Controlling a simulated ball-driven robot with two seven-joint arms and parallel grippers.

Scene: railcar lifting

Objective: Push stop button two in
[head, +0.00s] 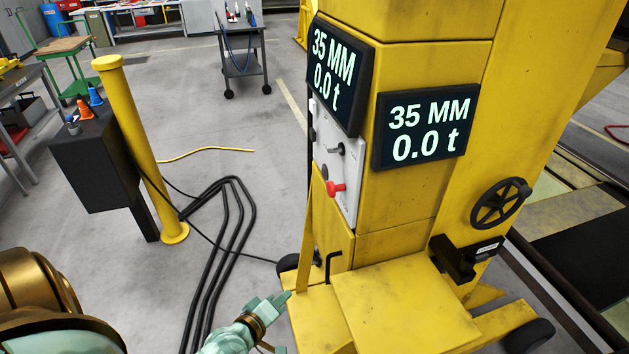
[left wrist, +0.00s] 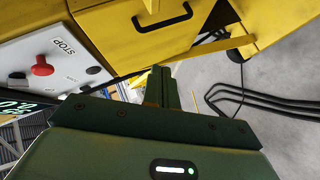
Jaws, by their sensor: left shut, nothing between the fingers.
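A red stop button (head: 336,188) stands out from a light grey control panel (head: 347,205) on the side of the yellow lifting column (head: 400,200). It also shows in the left wrist view (left wrist: 42,66), at the left, beside the printed word STOP. No number two is readable by it. My left gripper (head: 285,296) is low in the head view, below and left of the button and apart from it. In the left wrist view its fingers (left wrist: 161,70) are together and empty, pointing past the panel. My right gripper is not in view.
Two displays (head: 427,122) on the column read 35 MM and 0.0 t. A handwheel (head: 500,203) is at the right. A yellow post (head: 140,150) and black cables (head: 215,240) are at the left.

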